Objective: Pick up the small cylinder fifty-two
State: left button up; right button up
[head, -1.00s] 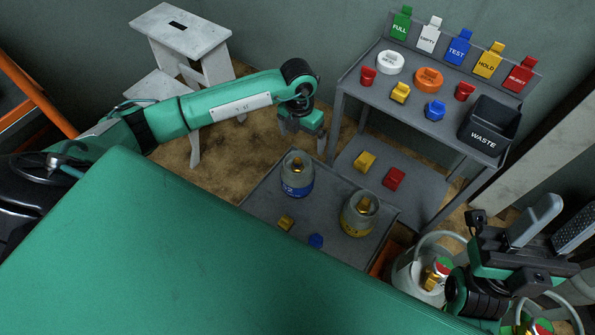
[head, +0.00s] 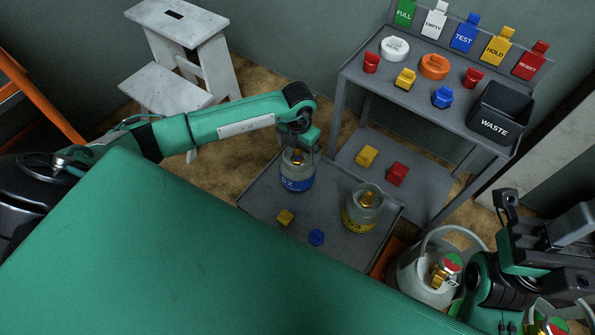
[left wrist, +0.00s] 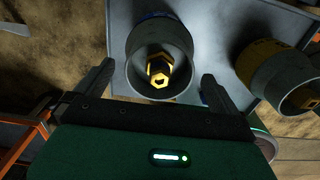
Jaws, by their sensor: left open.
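Two small grey gas cylinders stand upright on a grey tray (head: 255,195). One has a blue band (head: 297,184) and a brass valve; the other has a yellow band (head: 357,222) and a brass valve. I cannot read a number fifty-two on either. My left gripper (head: 299,154) is open above the blue-banded cylinder. In the left wrist view its fingers stand either side of that cylinder's collar (left wrist: 133,77), with the brass valve between them; contact cannot be told. The yellow-banded cylinder (left wrist: 262,60) is to its right. My right gripper (head: 548,235) is at the right edge, its jaws unclear.
A grey shelf (head: 420,100) with caps, tags and a waste bin (head: 497,122) stands behind. A larger cylinder (head: 418,284) is at lower right. A white step stool (head: 180,50) stands at back left.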

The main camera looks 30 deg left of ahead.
pick_arm(q)
notch_tip(320, 180, down, 3)
jog(key=shift+r+b, duration=0.2)
jog(key=shift+b, duration=0.1)
jog(key=shift+r, duration=0.1)
jog(key=c, duration=2)
